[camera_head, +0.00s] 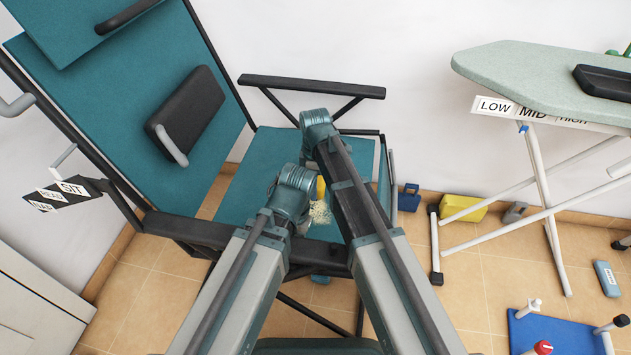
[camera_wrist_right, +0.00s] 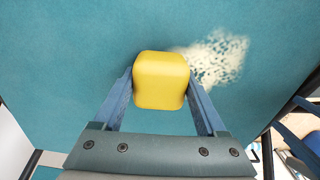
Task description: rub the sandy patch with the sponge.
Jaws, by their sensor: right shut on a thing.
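The yellow sponge (camera_wrist_right: 160,80) is held between the two blue fingers of my right gripper (camera_wrist_right: 160,92) in the right wrist view. A small part of the sponge (camera_head: 320,187) shows between my arms in the head view. The pale, speckled sandy patch (camera_wrist_right: 222,58) lies on the teal fabric seat (camera_head: 258,160), just right of the sponge in the wrist view, and its near edge meets the sponge's upper right side. The patch (camera_head: 320,213) is partly covered by my arms in the head view. Whether the sponge presses on the fabric is unclear. My left gripper is not visible.
The folding chair's armrest (camera_head: 312,87) runs behind my right arm, and its dark near rail crosses under my arms. An ironing board (camera_head: 540,75) stands at right. A yellow box (camera_head: 463,208) and a blue mat (camera_head: 550,335) are on the tiled floor.

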